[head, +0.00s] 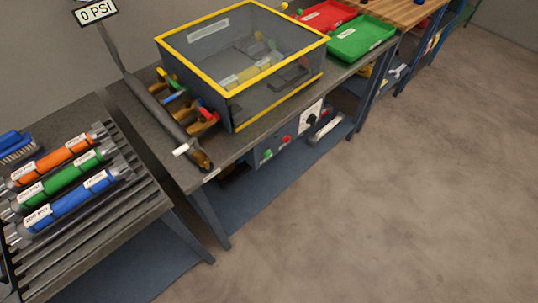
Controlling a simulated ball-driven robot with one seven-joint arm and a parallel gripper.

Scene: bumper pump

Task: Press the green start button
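The green button (267,154) is small and sits on the grey control panel (259,163) at the front edge of the bench, below the yellow-framed chamber. A red button (286,139) is to its right, and a black knob (312,118) on a white plate is further right. The green button's face is small in the picture, and I cannot tell whether it is pressed in. The sign (97,11) at the top left reads 0 PSI. My gripper is not in view.
The chamber (226,84) has clear sides, a yellow frame and a yellow-banded cylinder inside. Valves with coloured handles (207,115) stand left of it. A rack (110,222) holds orange, green and blue cylinders. Red and green trays (362,38) lie behind. Floor (390,200) is open at right.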

